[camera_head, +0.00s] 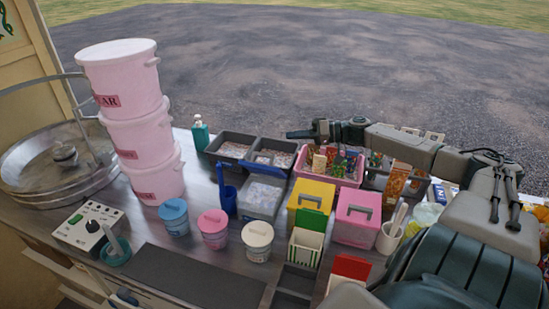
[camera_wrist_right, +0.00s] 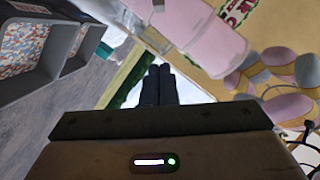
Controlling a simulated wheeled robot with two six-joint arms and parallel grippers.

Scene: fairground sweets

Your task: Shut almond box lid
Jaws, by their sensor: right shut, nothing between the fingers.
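No box carries a label that I can read as almond, so I cannot tell which one it is. A striped box (camera_head: 305,247) has a green flap (camera_head: 311,222) standing up, and a red flap (camera_head: 351,267) stands at the front. My right gripper (camera_head: 290,134) reaches in from the right, over the back of the counter beyond the boxes. In the wrist view its fingers (camera_wrist_right: 158,85) are together and empty. My left gripper is out of view.
Grey trays (camera_head: 228,142) with speckled contents stand behind the boxes, beside a pink basket (camera_head: 302,167). Stacked pink tubs (camera_head: 120,78) rise at the left. A dark mat (camera_head: 185,279) is bare.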

